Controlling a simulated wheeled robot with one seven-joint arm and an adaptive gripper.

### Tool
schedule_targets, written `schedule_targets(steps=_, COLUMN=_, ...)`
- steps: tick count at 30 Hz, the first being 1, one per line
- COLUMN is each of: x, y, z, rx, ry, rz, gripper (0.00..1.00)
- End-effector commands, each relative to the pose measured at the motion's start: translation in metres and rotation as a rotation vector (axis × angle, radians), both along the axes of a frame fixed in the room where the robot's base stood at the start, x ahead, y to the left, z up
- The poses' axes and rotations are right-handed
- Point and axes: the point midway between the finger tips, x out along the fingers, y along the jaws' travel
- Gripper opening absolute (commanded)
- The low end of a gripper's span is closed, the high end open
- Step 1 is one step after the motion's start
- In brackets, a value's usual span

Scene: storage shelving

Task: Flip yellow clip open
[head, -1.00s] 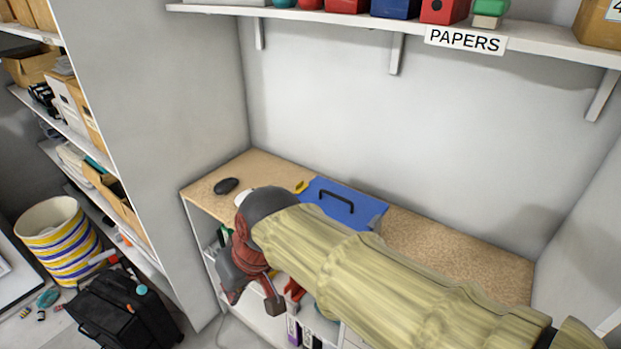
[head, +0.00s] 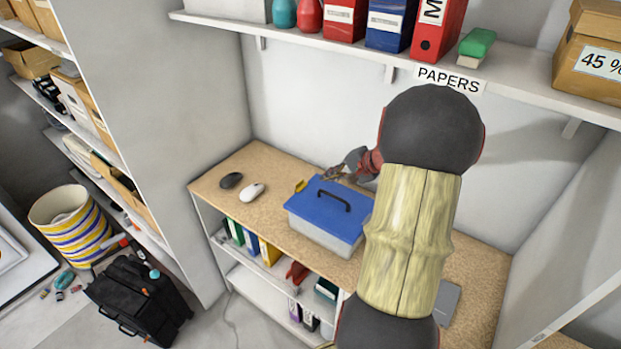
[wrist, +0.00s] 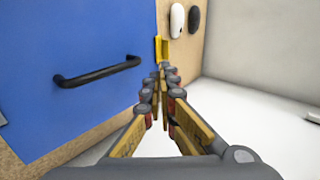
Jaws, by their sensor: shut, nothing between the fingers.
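The yellow clip (head: 300,185) is on the left end of a box with a blue lid (head: 313,206) and a black handle (head: 334,200). In the wrist view the clip (wrist: 161,50) stands at the lid's far edge, just beyond my fingertips. My gripper (head: 328,175) is above the back of the lid, to the right of the clip. Its fingers, also in the wrist view (wrist: 166,72), are together and empty. I cannot tell whether they touch the clip. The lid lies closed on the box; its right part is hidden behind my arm.
A black mouse (head: 231,181) and a white mouse (head: 252,192) lie on the desk (head: 262,221) left of the box. A wall is close behind the box. A shelf (head: 355,62) with binders runs above. A flat grey item (head: 448,302) lies at the right.

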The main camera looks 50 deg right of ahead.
Motion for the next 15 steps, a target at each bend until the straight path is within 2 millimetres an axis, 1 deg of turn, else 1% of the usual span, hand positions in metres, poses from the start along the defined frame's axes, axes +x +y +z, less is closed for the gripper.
schedule_targets(steps=2, x=-0.001, y=-0.003, z=-0.001, rx=0.002, ry=-0.002, rz=-0.007, gripper=0.0)
schedule_targets(steps=11, x=0.0, y=-0.002, z=-0.002, rx=0.001, ry=-0.001, rz=-0.003, gripper=0.0)
schedule_targets(steps=15, x=0.009, y=0.0, z=-0.01, rx=0.003, ry=0.0, rz=-0.001, gripper=0.0)
